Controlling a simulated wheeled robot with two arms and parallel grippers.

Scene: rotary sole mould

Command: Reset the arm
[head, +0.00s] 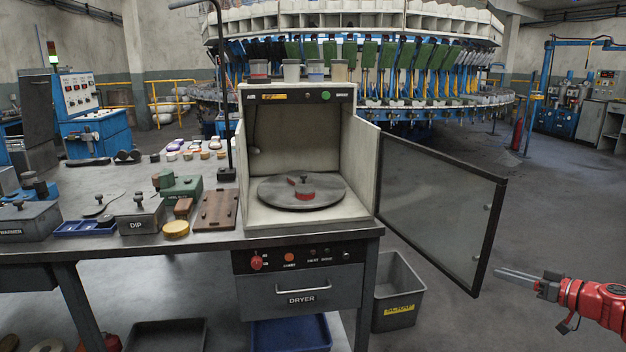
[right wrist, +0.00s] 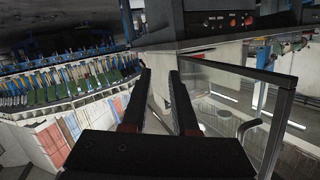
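My right gripper (head: 502,274) is at the right of the head view, on a red arm that comes in from the right edge. It is held in free space to the right of the dryer's door and touches nothing that I can see. In the right wrist view its two dark fingers (right wrist: 160,74) stand apart with nothing between them, so it is open and empty. My left arm and left gripper do not show in either view.
The dryer's glass door (head: 440,205) stands swung open, close to the right gripper. The dryer (head: 243,160) holds a round plate (head: 270,193) with a small red item. A grey scrap bin (head: 398,290) stands below. The workbench (head: 130,243) carries several tools. Floor at right is clear.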

